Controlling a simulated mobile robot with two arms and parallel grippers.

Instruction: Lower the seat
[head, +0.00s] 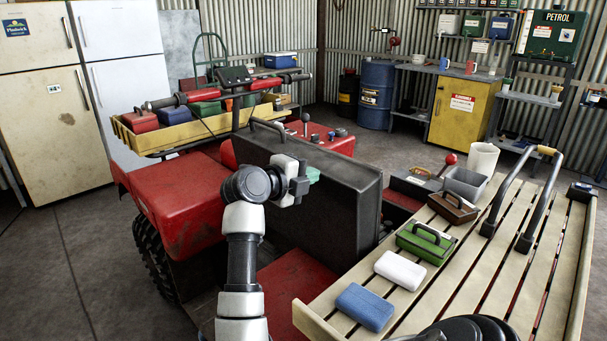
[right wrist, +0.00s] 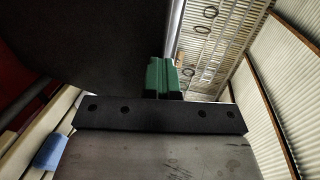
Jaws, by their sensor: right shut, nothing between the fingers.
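The seat (head: 335,200) is a thick black slab standing raised, close to upright, on the red quad (head: 182,195). A black handle (head: 268,130) stands on its top edge. My right gripper (head: 313,175) is in front of the seat's broad near face, below its top edge. Its green fingers are together with nothing between them. In the right wrist view the fingers (right wrist: 163,78) show beside a large dark surface that looks like the seat. I cannot tell whether they touch it. My left gripper is not in view.
A slatted wooden rack (head: 440,300) at right carries a blue block (head: 365,306), a white block (head: 400,270), a green case (head: 427,243) and a brown case (head: 454,207). A front rack (head: 165,138) holds boxes.

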